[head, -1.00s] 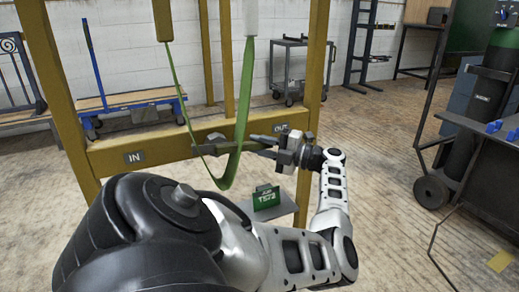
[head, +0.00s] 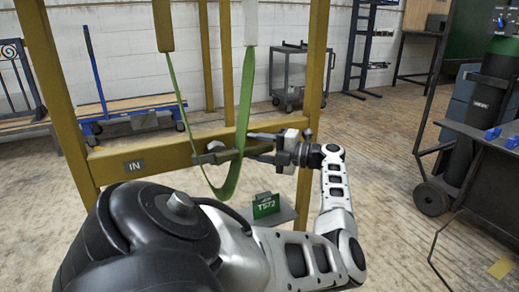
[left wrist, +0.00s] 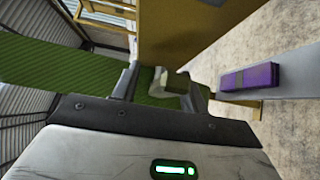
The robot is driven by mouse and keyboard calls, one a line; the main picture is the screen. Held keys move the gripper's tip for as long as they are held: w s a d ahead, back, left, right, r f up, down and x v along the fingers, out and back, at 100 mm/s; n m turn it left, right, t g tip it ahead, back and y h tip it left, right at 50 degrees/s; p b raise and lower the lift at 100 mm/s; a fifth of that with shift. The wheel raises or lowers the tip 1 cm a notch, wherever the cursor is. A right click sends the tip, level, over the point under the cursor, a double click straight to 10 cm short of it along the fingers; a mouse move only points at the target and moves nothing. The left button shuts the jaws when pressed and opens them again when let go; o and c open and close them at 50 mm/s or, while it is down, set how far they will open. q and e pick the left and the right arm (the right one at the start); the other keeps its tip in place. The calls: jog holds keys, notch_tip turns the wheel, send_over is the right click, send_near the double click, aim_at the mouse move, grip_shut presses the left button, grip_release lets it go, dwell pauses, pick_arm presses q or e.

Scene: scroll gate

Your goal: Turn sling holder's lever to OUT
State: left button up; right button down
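A yellow frame's crossbar (head: 160,155) carries an IN label (head: 135,166) at its left. The OUT label is hidden behind my left gripper. A green sling (head: 244,100) hangs in a loop from the top, in front of the bar. A short grey lever-like part (head: 214,150) shows at the bar's middle, partly covered by the sling. My left gripper (head: 256,146) points left at the bar's right half, its fingers apart by the sling's right strand. In the left wrist view, the sling (left wrist: 50,65) lies behind the fingers and a pale grey part (left wrist: 172,82) shows between them; contact is unclear. My right gripper is out of view.
A green TS72 sign (head: 265,205) stands on a grey plate (head: 284,216) below the bar. The yellow right post (head: 316,70) is close to my left wrist. A dark bench with a gas cylinder (head: 490,90) stands at the right. The wrist view shows a purple block (left wrist: 250,77).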

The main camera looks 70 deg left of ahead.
pick_arm(q)
jog(key=shift+w+d+f, duration=0.1)
jog(key=shift+w+d, duration=0.3)
jog(key=shift+w, duration=0.05)
jog(key=v, duration=1.4)
jog(key=shift+w+d, duration=0.25)
jog(key=shift+d, duration=0.1)
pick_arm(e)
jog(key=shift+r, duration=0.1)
pick_arm(q)
jog(key=shift+a, duration=0.1)
